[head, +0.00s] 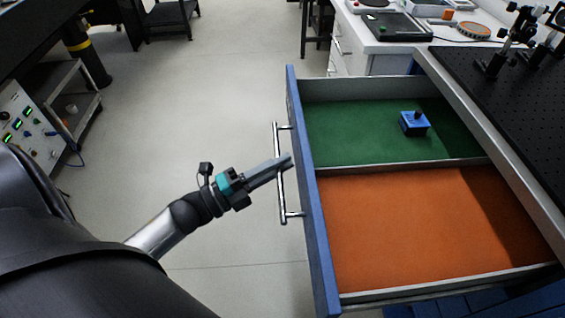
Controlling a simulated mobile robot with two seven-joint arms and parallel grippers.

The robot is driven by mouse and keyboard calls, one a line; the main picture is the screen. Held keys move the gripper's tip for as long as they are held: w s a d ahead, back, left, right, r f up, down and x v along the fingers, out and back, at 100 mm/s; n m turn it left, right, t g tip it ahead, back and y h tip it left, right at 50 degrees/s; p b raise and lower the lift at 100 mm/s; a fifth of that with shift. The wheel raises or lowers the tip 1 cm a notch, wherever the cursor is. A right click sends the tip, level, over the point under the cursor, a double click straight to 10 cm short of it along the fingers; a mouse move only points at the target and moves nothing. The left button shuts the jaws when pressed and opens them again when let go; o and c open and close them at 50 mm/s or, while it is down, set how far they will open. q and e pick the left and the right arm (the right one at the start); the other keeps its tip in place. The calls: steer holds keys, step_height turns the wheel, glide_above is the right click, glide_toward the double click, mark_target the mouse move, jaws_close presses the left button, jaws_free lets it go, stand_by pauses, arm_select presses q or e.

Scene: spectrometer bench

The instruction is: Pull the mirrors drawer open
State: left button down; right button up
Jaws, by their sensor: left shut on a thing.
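The mirrors drawer (308,190) stands pulled out from under the black optical bench, with its blue front facing left. It has a green-lined compartment at the back and an orange-lined compartment at the front, split by a grey divider. A vertical metal bar handle (281,190) is on its front. My left gripper (284,163) is shut on the handle, around its middle. A small blue block with a dark knob (414,124) sits in the green compartment. The orange compartment looks empty. My right gripper is not in view.
The black perforated bench top (500,90) with optical mounts is at the right, above the drawer. A white counter (350,45) with instruments stands behind. A grey trolley with a control panel (30,125) is at the left. The floor between is clear.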

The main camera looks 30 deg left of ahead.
arm_select(q)
steer(key=c, duration=0.9)
jaws_free()
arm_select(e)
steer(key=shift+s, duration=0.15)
arm_select(q)
steer(key=v, duration=1.5)
steer(key=shift+s+a, duration=0.1)
steer(key=shift+s, duration=0.05)
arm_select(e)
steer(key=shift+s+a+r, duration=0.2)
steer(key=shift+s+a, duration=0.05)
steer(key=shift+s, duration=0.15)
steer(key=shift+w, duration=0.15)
